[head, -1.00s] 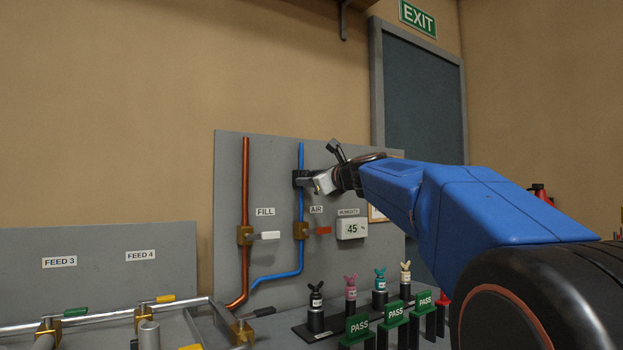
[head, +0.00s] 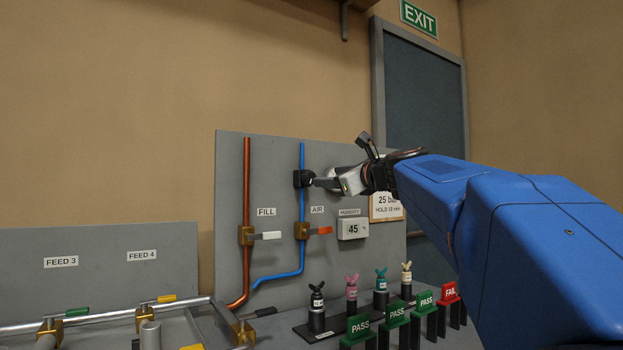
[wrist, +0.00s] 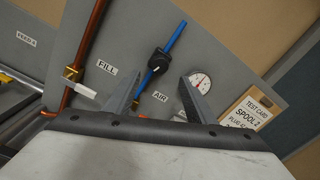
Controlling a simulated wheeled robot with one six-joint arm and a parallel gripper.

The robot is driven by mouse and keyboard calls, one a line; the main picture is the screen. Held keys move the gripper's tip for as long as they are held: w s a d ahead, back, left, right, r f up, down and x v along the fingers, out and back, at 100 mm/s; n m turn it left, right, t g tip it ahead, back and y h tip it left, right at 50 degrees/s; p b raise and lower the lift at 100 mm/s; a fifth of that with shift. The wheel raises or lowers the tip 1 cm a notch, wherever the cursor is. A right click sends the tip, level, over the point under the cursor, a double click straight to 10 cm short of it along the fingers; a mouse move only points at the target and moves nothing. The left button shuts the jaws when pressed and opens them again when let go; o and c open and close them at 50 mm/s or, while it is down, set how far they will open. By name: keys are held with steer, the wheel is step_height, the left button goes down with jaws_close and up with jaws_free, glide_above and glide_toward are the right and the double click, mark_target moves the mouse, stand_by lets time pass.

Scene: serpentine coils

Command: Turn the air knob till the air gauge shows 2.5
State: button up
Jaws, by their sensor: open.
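The air knob is a black knob (wrist: 159,61) on the blue pipe, apart from my gripper and between its open fingers as seen in the wrist view. It also shows in the head view (head: 302,178), left of my gripper (head: 328,183). In the wrist view my gripper (wrist: 160,92) is open and empty. The round white gauge (wrist: 200,82) sits right of the knob, partly covered by the right finger. Its reading is too small to tell. In the head view my gripper and arm hide the gauge.
A copper pipe (head: 246,190) with a white FILL handle (head: 271,235) runs left of the blue pipe. An orange AIR handle (head: 324,230) and a humidity display (head: 353,228) sit below the knob. Several small bottles and PASS signs (head: 359,327) stand in front of the panel.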

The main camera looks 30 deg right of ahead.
steer(key=s, duration=0.7)
steer(key=shift+s+f, duration=0.1)
stand_by(0.5)
